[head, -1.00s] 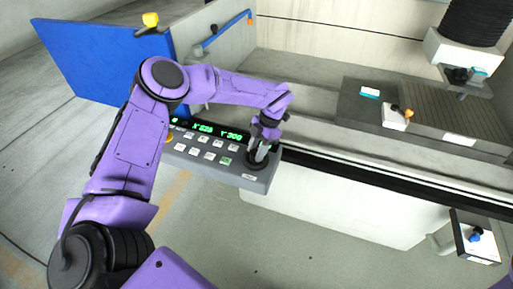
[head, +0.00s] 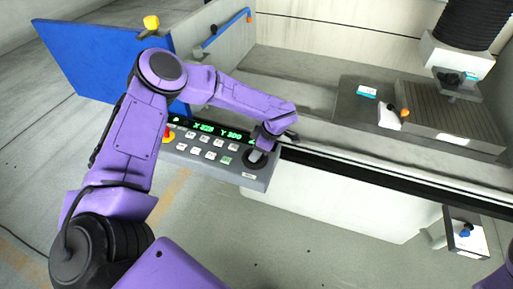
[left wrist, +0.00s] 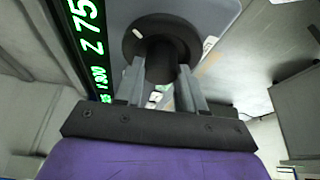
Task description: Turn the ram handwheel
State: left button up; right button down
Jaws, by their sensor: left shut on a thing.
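The ram handwheel, a black round knob (head: 256,157), sits at the right end of the grey control panel (head: 262,181). My left gripper (head: 264,145) reaches down to it from above, its wrist twisted. In the left wrist view the two grey fingers (left wrist: 161,74) are closed on the black hub of the handwheel (left wrist: 138,40), one on each side. The round base of the wheel shows behind them. The head view partly hides the fingertips. The green display (left wrist: 92,35) reads Z 75 in the left wrist view, cut off by the frame edge. My right gripper is not in view.
Several white buttons (head: 213,154) and a red stop button (head: 167,132) lie left of the handwheel. A blue panel (head: 105,65) stands behind my left arm. The machine table (head: 452,108) is at the right, under the ram head (head: 459,55). A small box with a blue knob (head: 465,233) is at lower right.

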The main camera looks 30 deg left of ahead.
pick_arm(q)
jog(key=shift+m, duration=0.6)
jog(key=o, duration=1)
jog(key=shift+o, duration=0.2)
jog(key=b+v, duration=0.2)
jog(key=v, duration=0.8)
jog(key=shift+r, duration=0.3)
jog(key=shift+s+d, duration=0.1)
jog(key=shift+s, duration=0.05)
